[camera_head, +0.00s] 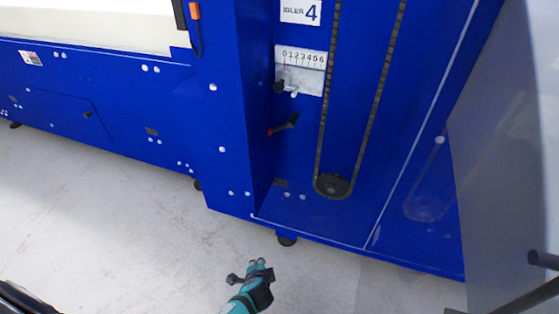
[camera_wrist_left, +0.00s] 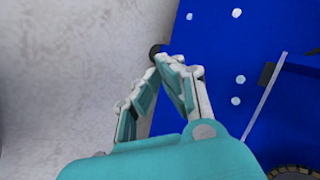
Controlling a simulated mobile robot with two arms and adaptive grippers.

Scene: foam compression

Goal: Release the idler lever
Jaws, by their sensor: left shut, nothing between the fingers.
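The idler lever (camera_head: 284,125) is a dark handle with a red end. It sits on the blue machine's recessed panel, below the white scale and left of the chain loop, and slants up to the right. My left gripper (camera_head: 258,263) is on the floor side in front of the machine's lower edge, well below the lever and apart from it. In the left wrist view its fingertips (camera_wrist_left: 172,60) come together with nothing between them. I cannot make out the lever in the left wrist view. My right gripper is in neither view.
The IDLER 4 label (camera_head: 300,11) and numbered scale (camera_head: 302,70) are above the lever. A chain runs round a dark sprocket (camera_head: 332,186) to the right. A grey panel (camera_head: 505,150) stands at far right. Pale floor (camera_head: 120,220) is open in front.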

